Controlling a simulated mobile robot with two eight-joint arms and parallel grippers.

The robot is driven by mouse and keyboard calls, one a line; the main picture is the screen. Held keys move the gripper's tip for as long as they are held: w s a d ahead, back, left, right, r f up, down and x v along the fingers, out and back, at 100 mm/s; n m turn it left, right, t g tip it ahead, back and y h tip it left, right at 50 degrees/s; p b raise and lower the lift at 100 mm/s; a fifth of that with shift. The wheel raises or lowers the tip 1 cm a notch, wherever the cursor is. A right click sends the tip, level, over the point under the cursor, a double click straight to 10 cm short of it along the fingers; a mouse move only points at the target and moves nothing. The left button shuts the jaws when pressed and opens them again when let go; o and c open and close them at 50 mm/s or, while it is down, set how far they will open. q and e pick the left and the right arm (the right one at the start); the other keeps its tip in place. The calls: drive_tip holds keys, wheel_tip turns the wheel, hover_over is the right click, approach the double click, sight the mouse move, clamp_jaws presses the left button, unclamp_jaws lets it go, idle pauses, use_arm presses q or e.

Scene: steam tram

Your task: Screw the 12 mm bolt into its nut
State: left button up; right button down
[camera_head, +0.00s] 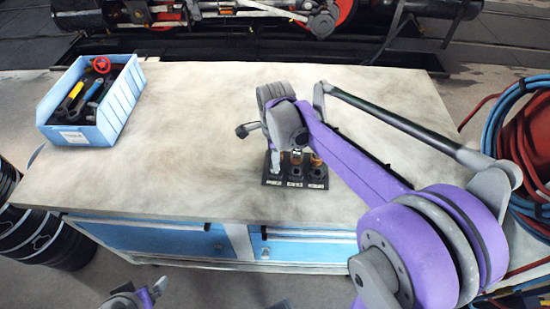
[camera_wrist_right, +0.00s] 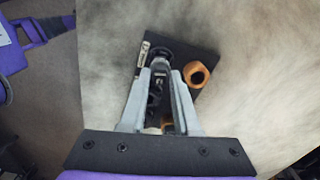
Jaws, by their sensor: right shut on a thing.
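A black block (camera_head: 270,182) with white labels stands near the table's front edge. It holds several upright fasteners, orange ones among them. My right gripper (camera_head: 277,170) points down over its left part. In the wrist view my right gripper (camera_wrist_right: 169,72) is shut on a dark bolt (camera_wrist_right: 159,57), which stands upright over the block (camera_wrist_right: 205,54). An orange nut-like ring (camera_wrist_right: 198,74) is just right of the fingers. The thread and the nut under the bolt are hidden, and the size is unreadable. Part of my left gripper (camera_head: 140,299) shows at the bottom edge; its jaws are unclear.
The blocks stand on a pale worktable (camera_head: 180,130) with blue drawers (camera_head: 155,237). A light-blue bin (camera_head: 118,105) of tools sits at the table's left. Coiled red and blue hoses (camera_head: 525,150) hang at the right. The middle of the tabletop is clear.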

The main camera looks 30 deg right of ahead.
drive_tip(key=shift+m, duration=0.9)
drive_tip(key=shift+c, duration=2)
unclamp_jaws()
use_arm(q)
drive_tip(key=shift+r, duration=0.1)
use_arm(e)
drive_tip(key=shift+r, duration=0.15)
drive_tip(key=shift+r+p, duration=1.5)
drive_tip(key=shift+r, duration=0.9)
use_arm(q)
drive_tip(key=r, duration=0.1)
drive_tip(key=w+r, duration=0.1)
drive_tip(key=r, duration=0.1)
drive_tip(key=shift+w+r, duration=0.15)
drive_tip(key=shift+r, duration=0.1)
use_arm(e)
drive_tip(key=s+a+f+n+t, duration=0.2)
drive_tip(key=s+n, duration=0.5)
drive_tip(key=n, duration=0.5)
drive_tip(key=s+a+f+n+t, duration=0.1)
drive_tip(key=s+a+n+t, duration=0.2)
drive_tip(key=s+n, duration=0.5)
drive_tip(key=a+n, duration=0.1)
drive_tip(key=n, duration=0.3)
drive_tip(key=shift+a+f+t, duration=0.3)
drive_tip(key=shift+a+f, duration=0.1)
